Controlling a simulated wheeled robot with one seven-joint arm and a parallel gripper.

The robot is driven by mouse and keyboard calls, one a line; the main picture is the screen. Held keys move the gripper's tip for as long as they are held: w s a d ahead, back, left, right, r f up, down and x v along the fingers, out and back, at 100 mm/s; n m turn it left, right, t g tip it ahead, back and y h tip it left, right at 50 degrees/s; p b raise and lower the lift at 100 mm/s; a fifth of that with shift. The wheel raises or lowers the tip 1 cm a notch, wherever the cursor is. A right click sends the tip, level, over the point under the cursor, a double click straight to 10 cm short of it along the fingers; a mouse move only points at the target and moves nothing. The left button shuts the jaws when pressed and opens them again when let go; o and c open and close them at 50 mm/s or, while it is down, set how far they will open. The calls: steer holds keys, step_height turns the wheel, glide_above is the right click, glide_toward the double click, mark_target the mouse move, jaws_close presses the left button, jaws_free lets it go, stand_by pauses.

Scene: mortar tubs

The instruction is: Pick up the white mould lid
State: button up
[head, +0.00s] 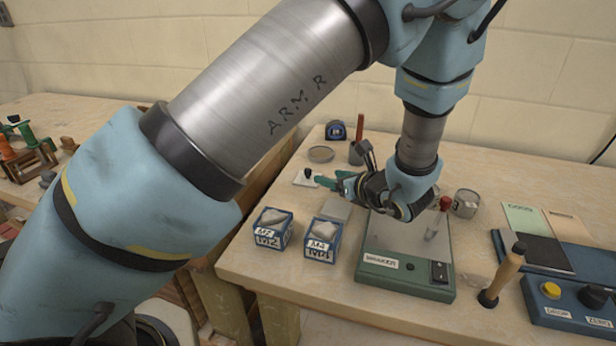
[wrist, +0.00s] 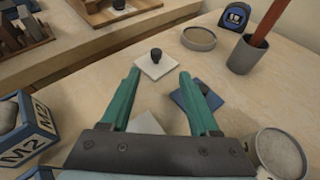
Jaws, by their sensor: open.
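The white mould lid (head: 303,180) is a small square plate with a black knob on top, lying flat on the table. In the wrist view the lid (wrist: 157,67) shows just beyond and between my fingertips, its knob upright. My gripper (head: 331,179) has green fingers and is open and empty, pointing at the lid from its right in the head view. In the wrist view the open jaws of my gripper (wrist: 160,74) are spread wider than the knob. I see no contact with the lid.
Two blue moulds, M2 (head: 271,238) and M4 (head: 319,250), stand near the front edge. A grey plate (wrist: 147,124) and a blue square piece (wrist: 207,99) lie under my gripper. A round dish (wrist: 198,39), a grey cup (wrist: 246,56) and a tape measure (wrist: 234,16) stand beyond. The shaker (head: 406,265) is right.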

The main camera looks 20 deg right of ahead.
mark_target(310, 172)
steer(key=x, duration=0.3)
steer(key=shift+w+a+f+p, duration=0.1)
steer(key=shift+w+a+p, duration=0.05)
steer(key=shift+w+p, duration=0.25)
steer(key=p+x, duration=0.1)
steer(key=x, duration=0.2)
steer(key=p+x, duration=0.1)
steer(key=shift+w+a+p, duration=0.25)
steer(key=shift+a+p, duration=0.05)
steer(key=shift+p, duration=0.05)
steer(key=shift+w+f, duration=0.25)
steer(key=shift+w, duration=0.15)
jaws_close()
